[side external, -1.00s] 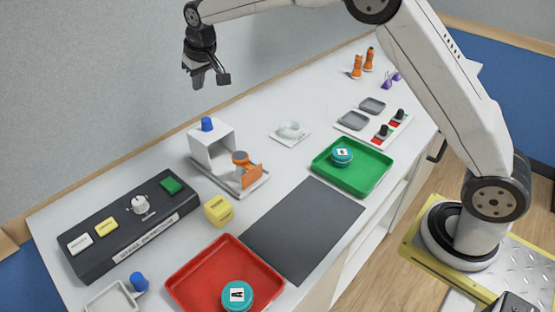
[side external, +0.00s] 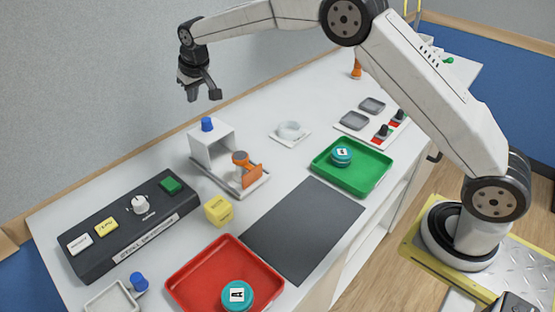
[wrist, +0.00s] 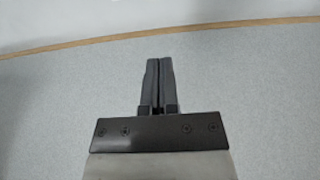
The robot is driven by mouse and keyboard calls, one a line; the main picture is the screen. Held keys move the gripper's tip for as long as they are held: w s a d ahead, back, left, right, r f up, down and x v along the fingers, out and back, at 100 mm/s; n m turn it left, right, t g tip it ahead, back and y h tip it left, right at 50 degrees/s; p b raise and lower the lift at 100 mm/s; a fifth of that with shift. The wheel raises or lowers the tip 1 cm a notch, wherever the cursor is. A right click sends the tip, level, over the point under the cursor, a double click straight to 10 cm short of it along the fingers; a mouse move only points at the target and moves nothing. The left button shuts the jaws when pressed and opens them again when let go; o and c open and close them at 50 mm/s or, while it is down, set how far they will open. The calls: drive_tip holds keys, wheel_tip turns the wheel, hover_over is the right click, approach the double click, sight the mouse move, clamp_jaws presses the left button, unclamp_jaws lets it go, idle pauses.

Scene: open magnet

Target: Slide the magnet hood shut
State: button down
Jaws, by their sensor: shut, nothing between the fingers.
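The magnet hood (side external: 203,157) is a white box with a blue knob (side external: 207,124) on top, near the back of the table. It stands at the back-left end of a grey base (side external: 228,184). An orange round-topped piece (side external: 240,163) and an orange plate (side external: 252,177) stand on the base in front of the hood, uncovered. My gripper (side external: 190,95) is in the air above and behind the hood, apart from it. Its fingers (wrist: 158,70) are shut and empty in the wrist view, which does not show the hood.
A black control panel (side external: 100,257) lies left of the hood, and a yellow cube (side external: 218,209) in front. A red tray (side external: 190,290), a dark mat (side external: 300,230) and a green tray (side external: 375,181) line the front. A white dish (side external: 290,138) sits to the right.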

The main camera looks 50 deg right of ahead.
sight(218, 134)
drive_tip(key=shift+s+f, duration=0.4)
drive_tip(key=shift+f, duration=0.4)
drive_tip(key=shift+s+f, duration=0.35)
drive_tip(key=shift+f, duration=0.45)
drive_tip(key=shift+s+f, duration=0.4)
drive_tip(key=shift+f, duration=0.4)
drive_tip(key=shift+s, duration=0.1)
drive_tip(key=s, duration=1.1)
drive_tip(key=shift+s+f, duration=0.15)
drive_tip(key=shift+s, duration=0.25)
drive_tip(key=shift+w, duration=0.1)
drive_tip(key=shift+w+r, duration=0.2)
drive_tip(key=shift+w, duration=2)
drive_tip(key=v, duration=1)
